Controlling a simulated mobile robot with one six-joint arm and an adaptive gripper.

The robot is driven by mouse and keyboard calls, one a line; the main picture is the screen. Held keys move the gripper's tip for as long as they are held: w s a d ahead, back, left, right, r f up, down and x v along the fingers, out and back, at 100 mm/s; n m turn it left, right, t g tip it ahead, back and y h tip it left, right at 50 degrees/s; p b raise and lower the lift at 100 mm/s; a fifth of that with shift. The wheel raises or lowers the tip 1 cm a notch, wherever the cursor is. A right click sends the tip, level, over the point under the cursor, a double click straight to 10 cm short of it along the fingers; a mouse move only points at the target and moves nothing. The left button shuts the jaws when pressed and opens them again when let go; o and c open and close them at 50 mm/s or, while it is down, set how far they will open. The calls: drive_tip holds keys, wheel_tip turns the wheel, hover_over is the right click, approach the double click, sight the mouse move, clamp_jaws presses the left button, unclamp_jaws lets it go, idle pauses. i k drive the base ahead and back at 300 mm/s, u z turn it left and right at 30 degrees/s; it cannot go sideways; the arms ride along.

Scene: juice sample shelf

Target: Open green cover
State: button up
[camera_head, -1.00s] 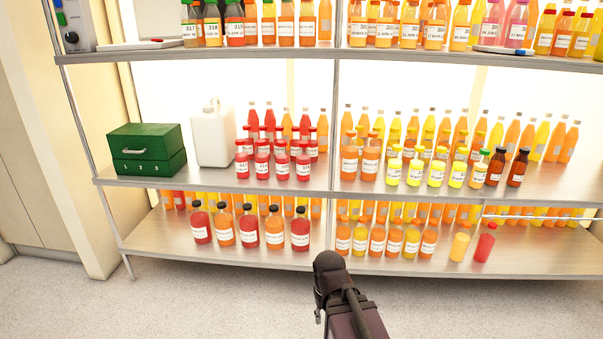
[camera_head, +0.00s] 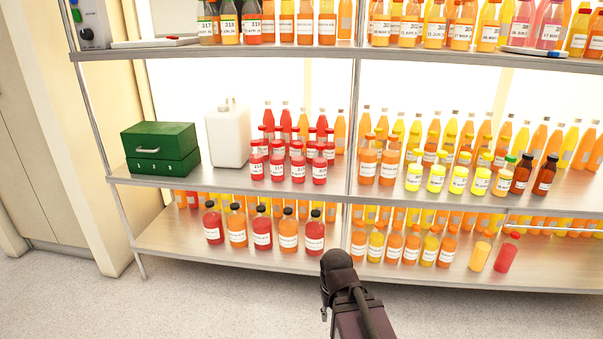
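A green box (camera_head: 160,150) stands at the left end of the middle shelf. Its upper part, the green cover (camera_head: 158,139), has a pale handle on the front and sits flush on the lower part, so it looks closed. The lower part (camera_head: 160,165) carries small white number labels. Part of my arm shows at the bottom centre, in front of the lower shelf and well right of and below the box. My gripper's fingers cannot be made out there.
A white jug (camera_head: 228,137) stands just right of the box. Red-capped bottles (camera_head: 277,168) are right of it. The middle shelf (camera_head: 215,177) has a bare front strip. A metal post (camera_head: 100,125) rises at the left. The floor (camera_head: 70,300) in front is clear.

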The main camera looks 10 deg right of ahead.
sight(149, 139)
drive_tip(key=i, duration=0.85)
drive_tip(key=z, duration=0.05)
